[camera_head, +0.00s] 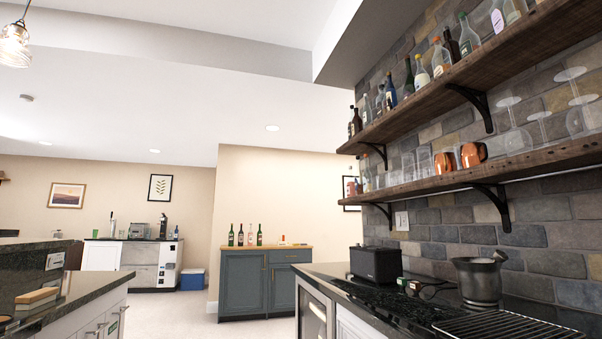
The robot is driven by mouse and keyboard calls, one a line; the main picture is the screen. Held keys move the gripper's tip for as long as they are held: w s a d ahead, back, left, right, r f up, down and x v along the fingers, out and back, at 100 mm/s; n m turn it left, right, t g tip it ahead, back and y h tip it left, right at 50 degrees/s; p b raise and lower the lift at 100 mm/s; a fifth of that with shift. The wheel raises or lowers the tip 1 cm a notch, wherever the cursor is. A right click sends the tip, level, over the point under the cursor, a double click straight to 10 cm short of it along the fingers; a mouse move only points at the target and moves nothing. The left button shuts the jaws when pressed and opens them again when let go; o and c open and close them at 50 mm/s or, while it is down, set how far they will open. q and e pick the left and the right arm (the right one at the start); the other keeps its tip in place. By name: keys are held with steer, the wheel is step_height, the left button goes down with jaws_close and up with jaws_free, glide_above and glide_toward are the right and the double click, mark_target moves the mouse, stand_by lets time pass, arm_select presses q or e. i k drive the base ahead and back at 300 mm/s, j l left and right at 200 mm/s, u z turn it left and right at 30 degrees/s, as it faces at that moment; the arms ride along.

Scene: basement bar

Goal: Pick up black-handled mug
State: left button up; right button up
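I cannot make out a black-handled mug in the head view. Two copper mugs (472,154) stand on the lower wall shelf at right, beside clear glasses; I cannot tell the colour of their handles. Neither of my grippers is in view.
A dark counter (345,277) at right holds a black box-like appliance (375,264), a grey pot-like vessel (478,282) and a wire rack (510,326). Bottles line the upper shelf (470,70). A blue cabinet (243,284) stands at the back. Pale floor (180,310) is open between the counters.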

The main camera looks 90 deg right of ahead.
mark_target(475, 153)
steer(key=z, duration=4)
steer(key=j+z, duration=0.1)
steer(key=i+j, duration=0.05)
